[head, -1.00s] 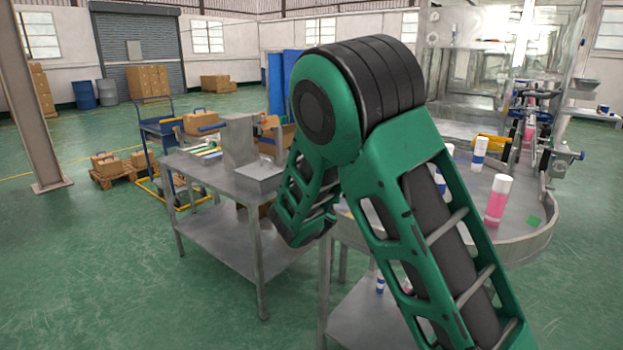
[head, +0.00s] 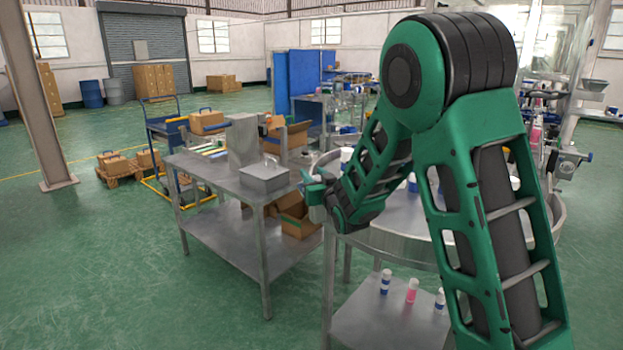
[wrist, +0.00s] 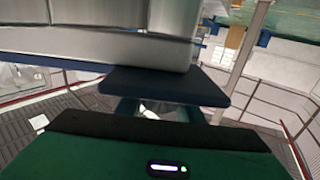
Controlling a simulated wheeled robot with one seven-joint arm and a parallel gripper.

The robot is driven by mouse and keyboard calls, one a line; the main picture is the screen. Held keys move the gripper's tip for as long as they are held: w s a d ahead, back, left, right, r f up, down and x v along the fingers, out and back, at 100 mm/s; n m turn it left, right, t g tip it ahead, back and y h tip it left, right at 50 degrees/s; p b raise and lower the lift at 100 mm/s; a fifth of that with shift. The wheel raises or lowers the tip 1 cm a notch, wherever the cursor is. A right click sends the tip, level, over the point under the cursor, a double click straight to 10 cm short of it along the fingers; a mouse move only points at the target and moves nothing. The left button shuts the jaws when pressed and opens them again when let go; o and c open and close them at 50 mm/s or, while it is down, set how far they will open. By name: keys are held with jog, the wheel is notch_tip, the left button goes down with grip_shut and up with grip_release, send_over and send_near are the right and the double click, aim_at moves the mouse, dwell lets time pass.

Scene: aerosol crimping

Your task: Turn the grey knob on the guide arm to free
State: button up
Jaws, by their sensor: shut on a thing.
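My gripper (head: 314,188) shows only in part beyond my green forearm, by the left rim of the round steel turntable (head: 368,241). In the wrist view a dark blue jaw part (wrist: 165,86) lies before the green gripper body. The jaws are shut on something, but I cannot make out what. A large silvery metal form (wrist: 95,50) is close behind the jaw part; I cannot tell if it belongs to the guide arm. My arm hides much of the turntable. I cannot identify the grey knob or its setting in either view.
A steel table (head: 215,240) with a grey metal box (head: 265,180) stands left of the turntable. Several small bottles stand on the shelf (head: 365,325) under the turntable. Blue-handled machine fittings (head: 570,157) are at the right. The floor at front left is clear.

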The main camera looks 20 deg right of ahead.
dwell(0.7)
jog(key=o, duration=1.1)
jog(key=shift+c, duration=0.2)
jog(key=shift+s, duration=0.1)
jog(key=s, duration=1)
jog(key=shift+s+d, duration=0.2)
jog(key=shift+d, duration=0.25)
jog(key=shift+f, duration=0.1)
